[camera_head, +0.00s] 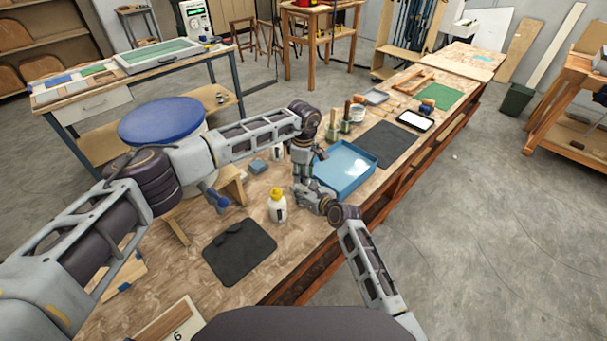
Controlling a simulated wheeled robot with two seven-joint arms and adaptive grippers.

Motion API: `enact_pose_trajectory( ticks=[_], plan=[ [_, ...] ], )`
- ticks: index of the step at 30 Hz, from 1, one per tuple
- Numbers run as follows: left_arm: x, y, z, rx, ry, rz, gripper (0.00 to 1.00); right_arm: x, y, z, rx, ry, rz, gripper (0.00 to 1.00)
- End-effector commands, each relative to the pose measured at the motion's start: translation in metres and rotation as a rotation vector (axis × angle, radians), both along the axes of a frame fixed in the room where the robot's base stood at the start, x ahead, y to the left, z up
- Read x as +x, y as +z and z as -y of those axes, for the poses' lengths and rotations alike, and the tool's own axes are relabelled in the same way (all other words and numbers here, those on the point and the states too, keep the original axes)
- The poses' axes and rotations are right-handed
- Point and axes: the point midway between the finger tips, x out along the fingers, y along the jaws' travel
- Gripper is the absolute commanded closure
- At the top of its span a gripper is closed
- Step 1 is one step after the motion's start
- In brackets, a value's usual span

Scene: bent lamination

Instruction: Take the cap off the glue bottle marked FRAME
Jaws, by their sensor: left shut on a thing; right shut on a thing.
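A white glue bottle (278,210) with a yellow cap (277,193) stands upright on the workbench, just left of my grippers. Its label is too small to read. A second white bottle (278,152) shows partly behind my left arm. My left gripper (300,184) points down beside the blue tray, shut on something. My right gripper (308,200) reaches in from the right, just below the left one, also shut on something. The two grippers overlap in the view and hide what they hold. I cannot tell which bottle is marked FRAME.
The blue tray (368,161) lies close to the right of my grippers. Jars and brushes (345,124) stand farther back on the bench.

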Motion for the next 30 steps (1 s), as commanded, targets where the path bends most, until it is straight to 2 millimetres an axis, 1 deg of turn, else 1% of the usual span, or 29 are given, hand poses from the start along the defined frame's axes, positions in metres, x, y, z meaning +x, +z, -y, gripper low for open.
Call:
enact_pose_trajectory(
  ticks=[30],
  plan=[
    [0.0004,0.0008,0.0001,-0.001,0.839,0.001,1.0,-0.0003,-0.0009,0.0002,-0.001,0.0,-0.002,1.0]
  ],
)
